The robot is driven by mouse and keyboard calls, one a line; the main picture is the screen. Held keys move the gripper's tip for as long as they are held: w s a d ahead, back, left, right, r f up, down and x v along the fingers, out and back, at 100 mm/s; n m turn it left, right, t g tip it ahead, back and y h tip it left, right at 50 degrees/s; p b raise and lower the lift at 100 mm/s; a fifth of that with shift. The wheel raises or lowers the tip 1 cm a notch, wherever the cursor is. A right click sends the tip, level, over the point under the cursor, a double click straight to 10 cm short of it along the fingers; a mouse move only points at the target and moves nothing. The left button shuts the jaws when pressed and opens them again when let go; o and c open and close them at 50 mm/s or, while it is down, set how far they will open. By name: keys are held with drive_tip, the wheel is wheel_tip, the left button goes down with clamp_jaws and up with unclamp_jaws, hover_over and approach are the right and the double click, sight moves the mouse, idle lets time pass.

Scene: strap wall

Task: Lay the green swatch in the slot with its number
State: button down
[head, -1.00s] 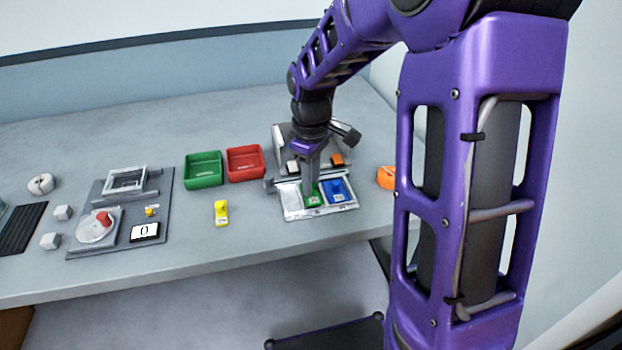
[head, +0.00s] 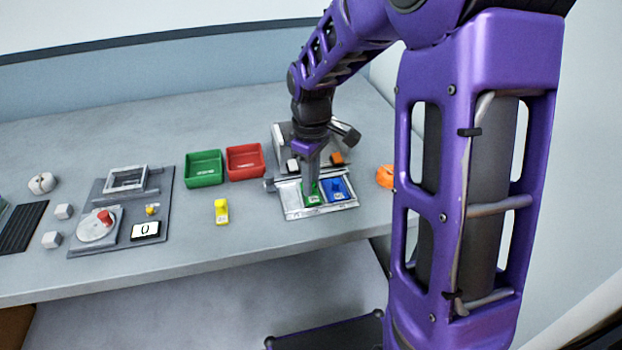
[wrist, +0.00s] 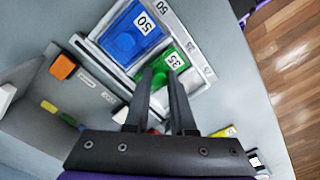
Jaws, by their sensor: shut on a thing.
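The green swatch (head: 313,198) is in the middle slot area of the light grey slotted tray (head: 292,212). In the wrist view the green swatch (wrist: 186,72) carries a white label that reads 35. My gripper (wrist: 160,74) is shut on the green swatch by its raised grip; the fingers hide part of it. The blue swatch (head: 337,190), labelled 50 in the wrist view, lies in the slot beside it. Small number marks on the tray's rim (wrist: 193,42) are too small to read surely. The left slot looks empty in the head view.
A yellow swatch (head: 221,212) lies on the table left of the tray. Green (head: 204,180) and red (head: 245,172) bins stand behind it. A grey housing with an orange block (head: 337,158) stands behind the tray. A dial panel (head: 97,226) is at left.

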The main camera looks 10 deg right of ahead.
drive_tip(key=shift+f, duration=0.1)
drive_tip(key=c, duration=0.7)
unclamp_jaws()
drive_tip(key=shift+o, duration=0.4)
drive_tip(key=o, duration=0.3)
drive_tip(key=shift+o, duration=0.2)
wheel_tip(320, 180, up, 6)
drive_tip(key=p, duration=0.5)
